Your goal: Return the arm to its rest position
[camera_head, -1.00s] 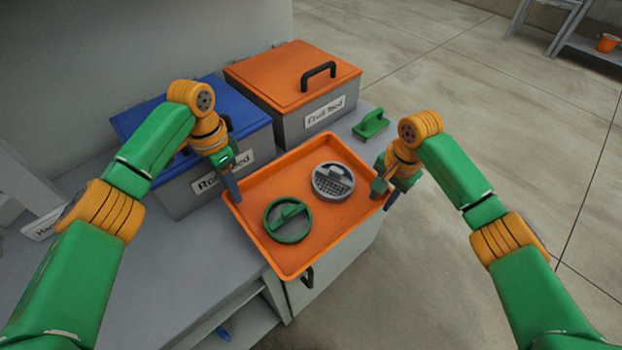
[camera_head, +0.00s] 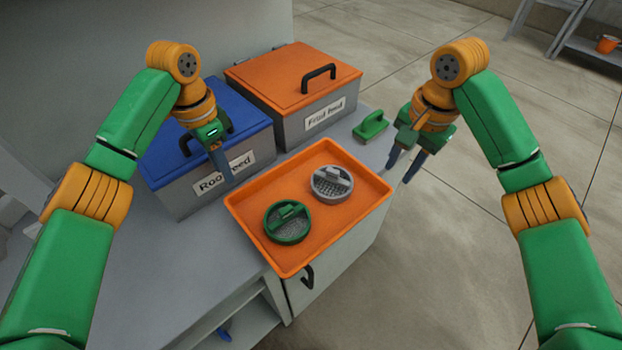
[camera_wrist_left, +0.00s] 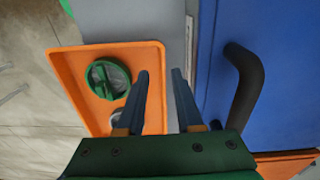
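My left gripper (camera_head: 222,165) is above the left back edge of the orange tray (camera_head: 350,222), in front of the blue-lidded bin (camera_head: 205,182). In the left wrist view my left gripper (camera_wrist_left: 160,75) is open, with nothing between its fingers. My right gripper (camera_head: 404,168) is open and empty, apart from the tray's right side. A green round strainer-like piece (camera_head: 287,222) and a grey one (camera_head: 331,184) sit in the tray. The left wrist view shows the green piece (camera_wrist_left: 107,80); a finger partly hides the grey one.
A grey bin with an orange lid (camera_head: 292,78) and black handle stands behind the tray. A green handled block (camera_head: 371,127) lies on the grey counter (camera_head: 130,250) at the back right. The blue lid's black handle (camera_wrist_left: 243,82) is close to my left gripper. Open floor lies to the right.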

